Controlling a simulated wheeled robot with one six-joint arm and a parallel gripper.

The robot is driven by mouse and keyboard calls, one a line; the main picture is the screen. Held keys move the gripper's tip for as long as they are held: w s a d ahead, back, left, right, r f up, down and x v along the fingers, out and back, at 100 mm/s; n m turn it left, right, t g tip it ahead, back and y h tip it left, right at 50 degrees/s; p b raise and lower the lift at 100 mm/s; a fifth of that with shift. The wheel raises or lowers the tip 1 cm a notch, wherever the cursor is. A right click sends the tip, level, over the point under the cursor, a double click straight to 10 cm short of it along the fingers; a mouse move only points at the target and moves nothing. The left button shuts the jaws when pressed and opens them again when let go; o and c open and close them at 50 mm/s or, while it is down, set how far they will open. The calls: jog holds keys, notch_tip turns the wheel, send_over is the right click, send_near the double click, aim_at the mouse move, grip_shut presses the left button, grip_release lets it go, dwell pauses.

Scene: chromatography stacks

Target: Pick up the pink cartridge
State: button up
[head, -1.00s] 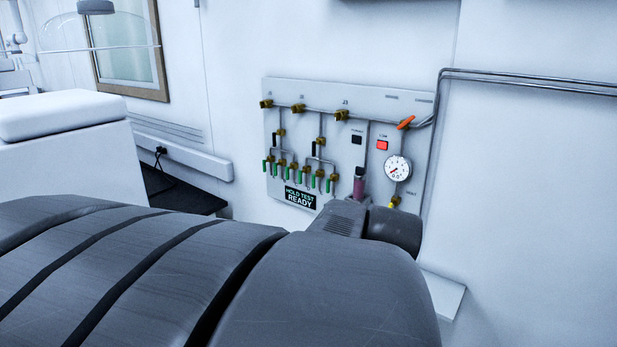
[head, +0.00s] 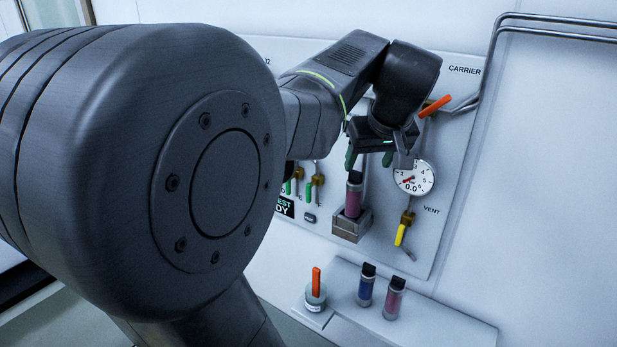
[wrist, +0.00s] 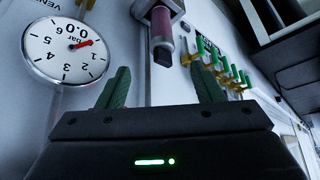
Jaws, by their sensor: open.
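A pink cartridge with a black cap (head: 352,200) stands upright in a grey block holder (head: 352,229) on the wall panel. It also shows upside down in the wrist view (wrist: 160,26). A second pinkish cartridge with a black cap (head: 394,300) stands on the shelf below, to the right of a blue one (head: 366,287). My gripper (head: 369,158) is open and empty, just above the cartridge in the holder. In the wrist view, that cartridge's cap lies beyond the gap between the green fingers (wrist: 162,90), apart from them.
A gauge (head: 414,178) and a yellow-handled vent valve (head: 402,232) are right of the holder. Green-handled valves (head: 309,190) are to its left. An orange-handled item (head: 316,285) stands on the shelf (head: 430,320). An orange lever (head: 435,106) is near my wrist.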

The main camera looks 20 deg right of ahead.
aim_at(357, 180)
jog(key=x, duration=0.6)
jog(key=shift+a+f, duration=0.1)
jog(key=shift+f, duration=0.05)
jog(key=x, duration=0.5)
jog(key=shift+w+a+p, duration=0.1)
jog(key=shift+w+p, duration=0.2)
jog(key=shift+p, duration=0.1)
jog(key=c, duration=1.1)
jog(key=shift+c, duration=0.5)
